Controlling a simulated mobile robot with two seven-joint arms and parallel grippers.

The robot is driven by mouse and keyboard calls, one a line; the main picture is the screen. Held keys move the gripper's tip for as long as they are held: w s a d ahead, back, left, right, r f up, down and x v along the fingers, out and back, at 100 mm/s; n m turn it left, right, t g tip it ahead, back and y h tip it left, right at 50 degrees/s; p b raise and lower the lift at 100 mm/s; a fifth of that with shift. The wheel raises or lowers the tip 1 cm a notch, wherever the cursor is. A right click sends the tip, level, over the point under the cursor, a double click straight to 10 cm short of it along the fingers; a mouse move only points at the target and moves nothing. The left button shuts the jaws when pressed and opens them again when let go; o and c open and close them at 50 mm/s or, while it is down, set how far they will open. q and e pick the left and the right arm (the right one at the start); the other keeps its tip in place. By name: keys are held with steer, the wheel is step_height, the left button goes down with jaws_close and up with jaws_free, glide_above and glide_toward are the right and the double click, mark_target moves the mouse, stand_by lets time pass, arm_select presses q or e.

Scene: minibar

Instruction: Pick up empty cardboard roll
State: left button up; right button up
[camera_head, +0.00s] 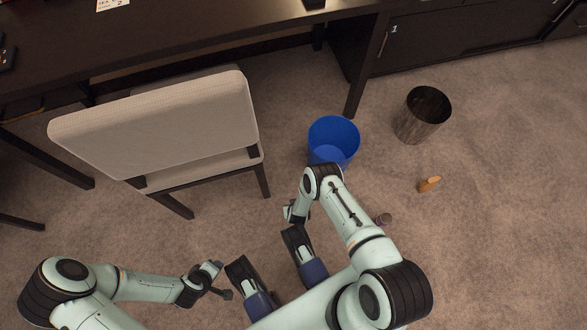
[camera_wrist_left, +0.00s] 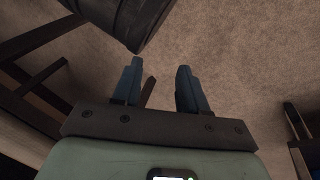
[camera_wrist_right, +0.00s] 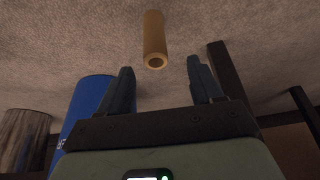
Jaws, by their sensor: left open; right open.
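The cardboard roll (camera_wrist_right: 154,40) is a tan tube lying on the carpet in the right wrist view, its hollow end facing the camera. It appears beyond and between the fingertips of my right gripper (camera_wrist_right: 160,66), which is open and empty. I cannot tell whether either is the roll. My left gripper (camera_wrist_left: 158,68) is open and empty above the carpet; it also shows at lower left in the head view (camera_head: 220,280).
A blue bin (camera_head: 334,132) stands just beyond my right arm, with a dark brown bin (camera_head: 424,118) to its right. A beige chair (camera_head: 160,120) stands left, before the dark desk (camera_head: 200,45). Carpet at the right is mostly clear.

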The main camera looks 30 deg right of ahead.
steer(key=b+x, duration=0.1)
steer(key=x, duration=0.1)
steer(key=b+x, duration=0.4)
steer(key=shift+d+f, duration=0.1)
steer(key=shift+d, duration=0.2)
arm_select(q)
steer(key=s+a+f+g, duration=0.1)
steer(key=s+f+g, duration=0.3)
steer(key=s+f, duration=0.3)
steer(key=s, duration=0.3)
steer(key=shift+s+a+f+n, duration=0.2)
steer(key=shift+s+a+n, duration=0.05)
steer(key=shift+n, duration=0.15)
arm_select(e)
steer(key=c, duration=1.1)
